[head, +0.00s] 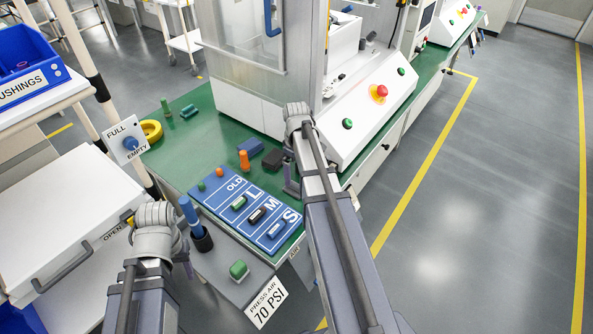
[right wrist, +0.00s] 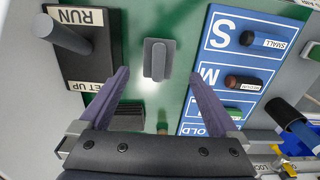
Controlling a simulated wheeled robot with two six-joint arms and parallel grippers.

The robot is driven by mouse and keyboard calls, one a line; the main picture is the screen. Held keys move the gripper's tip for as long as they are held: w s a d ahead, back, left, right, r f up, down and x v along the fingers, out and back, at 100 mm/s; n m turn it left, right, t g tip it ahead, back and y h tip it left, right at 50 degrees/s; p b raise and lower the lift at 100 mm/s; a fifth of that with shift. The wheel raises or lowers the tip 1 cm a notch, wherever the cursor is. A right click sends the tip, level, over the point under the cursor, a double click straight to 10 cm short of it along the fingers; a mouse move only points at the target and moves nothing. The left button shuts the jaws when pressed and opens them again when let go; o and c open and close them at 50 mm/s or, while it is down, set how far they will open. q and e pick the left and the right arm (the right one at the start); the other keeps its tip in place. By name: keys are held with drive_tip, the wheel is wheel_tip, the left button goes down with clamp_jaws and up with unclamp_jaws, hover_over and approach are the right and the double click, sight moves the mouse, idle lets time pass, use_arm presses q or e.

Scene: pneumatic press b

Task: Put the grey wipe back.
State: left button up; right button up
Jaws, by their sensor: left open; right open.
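A grey block with a raised grip, which looks like the grey wipe (right wrist: 157,60), lies on the green bench top in the right wrist view. It is beyond and between the spread fingers of my right gripper (right wrist: 152,78), touching neither. In the head view, the wipe is not visible; my right arm covers that area. My right gripper (head: 291,182) is open and empty above the bench, beside the blue board (head: 222,183). My left gripper (head: 182,258) is open near the bench's left front corner, partly hidden by its own wrist.
The board carries L, M and S pieces. A dark block (head: 272,160), blue block (head: 250,146) and orange peg (head: 244,161) stand behind it. A RUN/SET UP plate with a lever (right wrist: 72,40) is left of the wipe.

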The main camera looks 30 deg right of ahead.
drive_tip(key=shift+a+r, duration=0.1)
drive_tip(key=shift+r, duration=0.1)
drive_tip(key=s+a, duration=0.1)
drive_tip(key=a, duration=0.4)
drive_tip(key=s+a, duration=0.2)
drive_tip(key=a, duration=0.3)
drive_tip(key=s+a, duration=0.1)
drive_tip(key=a, duration=0.4)
drive_tip(key=shift+s+a, duration=0.1)
drive_tip(key=shift+s, duration=0.15)
drive_tip(key=s+a+h, duration=0.1)
drive_tip(key=s+a, duration=1)
drive_tip(key=a, duration=0.4)
drive_tip(key=shift+m, duration=0.4)
